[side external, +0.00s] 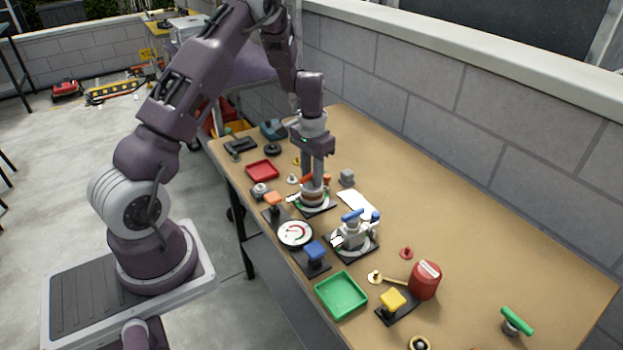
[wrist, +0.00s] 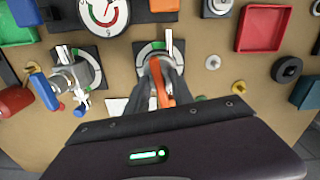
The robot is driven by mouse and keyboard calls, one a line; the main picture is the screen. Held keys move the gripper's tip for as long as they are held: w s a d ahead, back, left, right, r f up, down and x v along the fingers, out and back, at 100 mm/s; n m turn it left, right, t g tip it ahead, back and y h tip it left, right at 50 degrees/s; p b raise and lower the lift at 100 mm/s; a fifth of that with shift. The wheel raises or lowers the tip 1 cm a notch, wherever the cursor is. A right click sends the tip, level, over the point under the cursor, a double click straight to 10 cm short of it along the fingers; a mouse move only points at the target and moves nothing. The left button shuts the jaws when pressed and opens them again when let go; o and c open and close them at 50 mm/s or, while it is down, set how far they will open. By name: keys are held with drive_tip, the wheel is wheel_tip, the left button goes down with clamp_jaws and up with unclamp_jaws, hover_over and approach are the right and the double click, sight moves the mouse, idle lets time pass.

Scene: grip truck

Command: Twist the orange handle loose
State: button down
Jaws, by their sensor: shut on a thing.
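The orange handle (wrist: 158,82) sits on a valve over a round green-and-white dial plate (wrist: 143,53). In the side view the orange handle (side external: 308,181) shows at the fingertips, partly covered by them. My gripper (side external: 313,178) points straight down from above the dial. In the wrist view my gripper (wrist: 160,85) has its two fingers closed around the orange handle, one on each side. The handle points roughly away from the wrist along the fingers. The valve body below the handle is mostly hidden by my fingers.
A valve with a blue handle (side external: 352,215) stands close by on another dial plate. A round gauge (side external: 295,234), an orange block (side external: 273,199) and a blue block (side external: 314,250) line the near edge. Red (side external: 262,170) and green (side external: 341,295) trays sit apart.

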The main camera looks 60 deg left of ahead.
drive_tip(key=n, duration=0.4)
drive_tip(key=shift+n, duration=0.4)
drive_tip(key=n, duration=0.5)
drive_tip(key=shift+n, duration=0.3)
drive_tip(key=n, duration=0.9)
drive_tip(key=c, duration=1.4)
unclamp_jaws()
drive_tip(key=shift+r, duration=3.8)
